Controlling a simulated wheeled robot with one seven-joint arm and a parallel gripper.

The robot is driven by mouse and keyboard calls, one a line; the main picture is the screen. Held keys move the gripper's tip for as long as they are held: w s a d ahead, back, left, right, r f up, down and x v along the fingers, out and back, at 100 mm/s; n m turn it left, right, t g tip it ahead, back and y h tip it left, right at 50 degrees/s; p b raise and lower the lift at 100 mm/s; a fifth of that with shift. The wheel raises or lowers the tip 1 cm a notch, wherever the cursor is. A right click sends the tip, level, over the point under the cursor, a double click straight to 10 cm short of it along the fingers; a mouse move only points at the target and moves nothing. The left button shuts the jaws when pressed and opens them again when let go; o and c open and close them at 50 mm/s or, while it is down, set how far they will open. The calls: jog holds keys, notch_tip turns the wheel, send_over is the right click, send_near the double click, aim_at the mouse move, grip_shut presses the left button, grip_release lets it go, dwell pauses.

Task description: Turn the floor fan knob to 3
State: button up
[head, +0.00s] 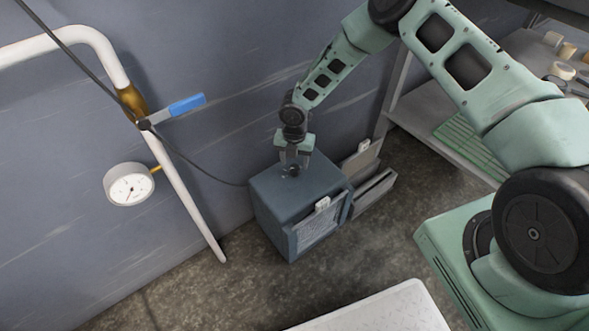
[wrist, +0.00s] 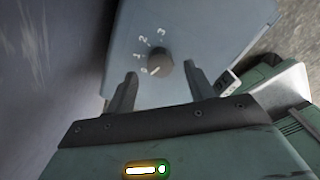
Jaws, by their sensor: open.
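The floor fan is a blue-grey box (head: 280,198) on the floor against the wall, with a grille on its front. Its dark round knob (wrist: 160,62) is on the top face, with digits printed in an arc on its left and upper side. A pale mark on the knob points to the lower left, near the lowest digit, which looks like 0. My gripper (head: 294,167) is over the fan's top, pointing down. In the wrist view its open fingers stand either side of the knob's lower part, with gaps. Finger height above the top is unclear.
A wall pipe with a blue-handled valve (head: 186,105) and a round gauge (head: 131,184) is on the left. A cable hangs down to the fan. Grey panels (head: 370,185) stand right of the fan, beside a shelf (head: 440,125). A white surface (head: 385,312) is in front.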

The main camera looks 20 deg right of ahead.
aim_at(294, 168)
jog(key=shift+f, duration=1.7)
jog(key=c, duration=1)
